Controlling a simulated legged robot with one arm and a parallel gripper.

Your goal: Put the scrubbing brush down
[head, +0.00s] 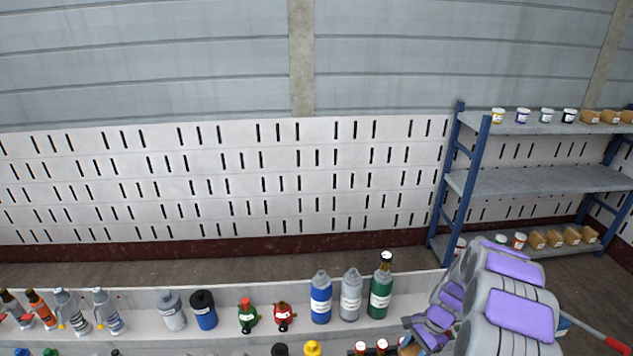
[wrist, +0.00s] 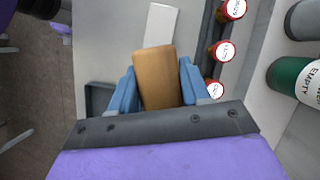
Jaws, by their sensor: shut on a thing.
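The scrubbing brush (wrist: 156,78) shows in the wrist view as a tan, wood-coloured block. My gripper (wrist: 158,68) has its blue fingers shut on either side of it. The brush's far end points up the picture, over a pale grey surface (wrist: 110,40). I cannot tell whether the brush touches that surface, and its bristles are hidden.
Red-lidded jars (wrist: 222,50) stand close right of the brush. A blue-framed shelf rack (head: 540,180) stands at the back right.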

